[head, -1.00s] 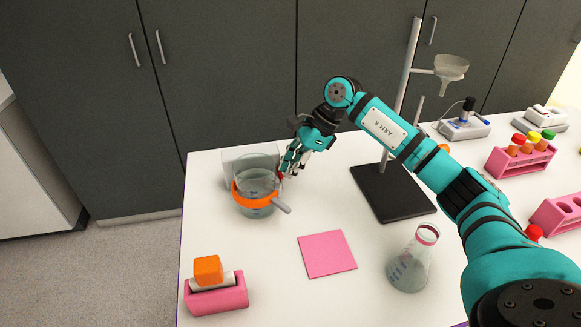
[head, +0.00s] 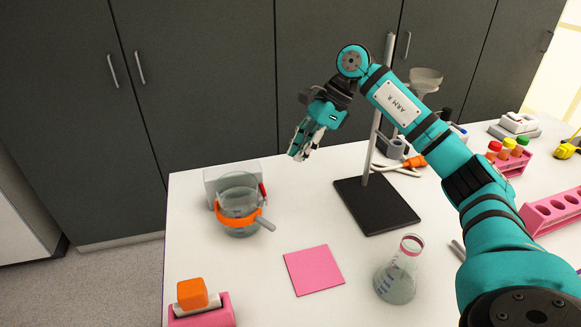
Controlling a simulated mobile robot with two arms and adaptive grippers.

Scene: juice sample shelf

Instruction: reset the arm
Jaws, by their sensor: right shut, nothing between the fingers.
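My right arm comes in from the right side of the head view. Its right gripper (head: 298,152) is shut and empty, raised above the back of the white table, apart from everything on it. Below and left of it stands a glass beaker (head: 238,196) with an orange band and a grey handle. My left gripper is not in view.
A stand with a black base (head: 376,205) and tall rod is beside my right arm. A flask (head: 397,274), a pink square (head: 314,270), a pink holder with an orange block (head: 192,293) and a pink tube rack (head: 555,213) are on the table (head: 262,277). Dark cabinets (head: 200,60) stand behind.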

